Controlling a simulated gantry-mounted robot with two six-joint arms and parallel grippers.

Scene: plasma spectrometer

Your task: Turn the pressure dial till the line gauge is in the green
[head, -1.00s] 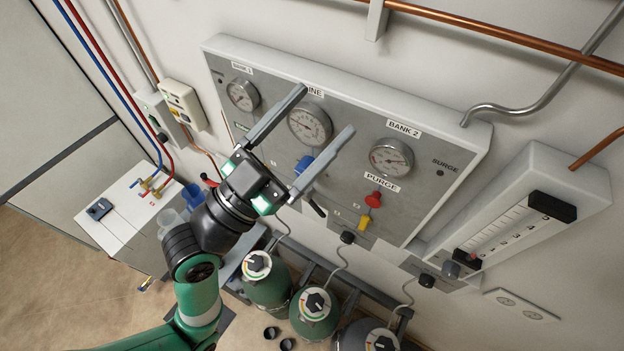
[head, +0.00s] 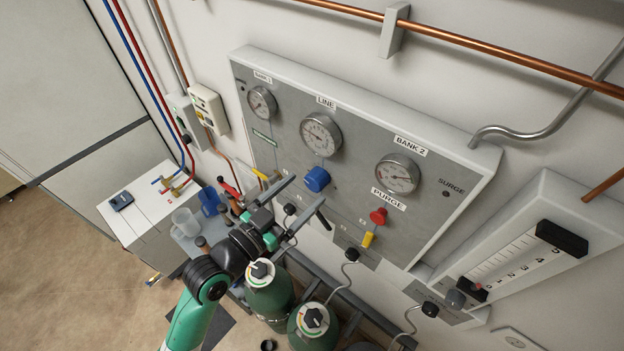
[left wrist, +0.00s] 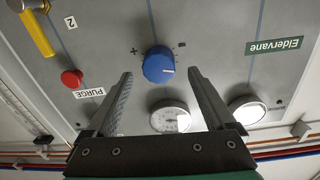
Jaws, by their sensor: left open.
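The blue pressure dial (head: 317,179) sticks out of the grey panel below the line gauge (head: 321,135). The line gauge has a round white face; its needle and any green band are too small to read. My left gripper (head: 301,196) is open and empty, below and to the left of the dial in the head view. In the left wrist view the dial (left wrist: 158,65) appears between and beyond the two spread fingers (left wrist: 158,82), not touched by them. Plus and minus marks flank it, and the line gauge (left wrist: 170,117) shows partly behind the gripper body. My right gripper is not in view.
The panel also bears the Bank 1 gauge (head: 262,103), Bank 2 gauge (head: 397,173), red purge knob (head: 378,216) and yellow lever (head: 367,240). Green cylinders (head: 268,296) stand below. A flowmeter (head: 525,250) juts out at right. The panel front around the dial is open.

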